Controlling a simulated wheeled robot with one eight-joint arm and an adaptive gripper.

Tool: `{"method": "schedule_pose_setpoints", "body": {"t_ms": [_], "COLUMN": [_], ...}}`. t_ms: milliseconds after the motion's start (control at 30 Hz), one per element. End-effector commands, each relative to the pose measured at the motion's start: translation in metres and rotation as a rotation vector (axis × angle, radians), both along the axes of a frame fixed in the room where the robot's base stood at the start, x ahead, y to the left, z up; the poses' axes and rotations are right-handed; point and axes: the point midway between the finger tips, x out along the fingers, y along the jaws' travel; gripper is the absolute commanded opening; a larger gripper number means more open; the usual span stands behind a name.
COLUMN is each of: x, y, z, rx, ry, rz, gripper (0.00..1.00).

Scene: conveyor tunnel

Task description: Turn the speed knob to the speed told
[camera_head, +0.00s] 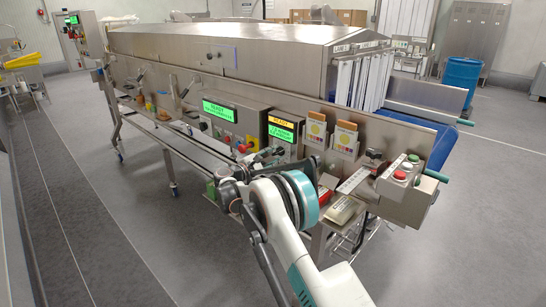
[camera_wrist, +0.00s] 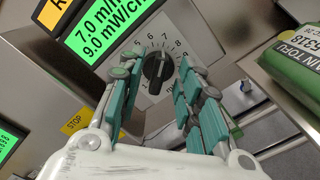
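The speed knob (camera_wrist: 157,70) is a black round knob with a raised bar, on a grey panel in the wrist view. Printed numbers ring it; 6, 7 and 8 show at its upper right. Which end of the bar is the pointer I cannot tell. My gripper (camera_wrist: 160,63) is open, with one teal-padded finger on each side of the knob and gaps to it. Contact is not visible. The green display (camera_wrist: 100,28) above left reads 7.0 m/ and 9.0 mW/c, cut off. In the head view my gripper (camera_head: 258,160) is at the control panel, partly hiding it.
A second panel with a green display (camera_head: 219,111) and a red button (camera_head: 242,148) is to the left. Cards (camera_head: 316,130) hang to the right. A green-topped packet (camera_wrist: 294,62) is close on the right in the wrist view. A button box (camera_head: 408,180) stands at the right end.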

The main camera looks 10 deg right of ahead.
Motion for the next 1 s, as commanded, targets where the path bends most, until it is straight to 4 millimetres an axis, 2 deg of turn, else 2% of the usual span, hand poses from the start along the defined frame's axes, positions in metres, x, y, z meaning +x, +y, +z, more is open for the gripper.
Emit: {"method": "schedule_pose_setpoints", "body": {"t_ms": [600, 767, 1000], "x": [-0.061, -0.068, -0.069], "y": [0.085, 0.094, 0.096], "z": [0.0, 0.0, -0.001], "rx": [0.0, 0.0, 0.0], "ry": [0.0, 0.0, 0.0], "rz": [0.002, 0.001, 0.001], "gripper": [0.33, 0.33, 0.33]}}
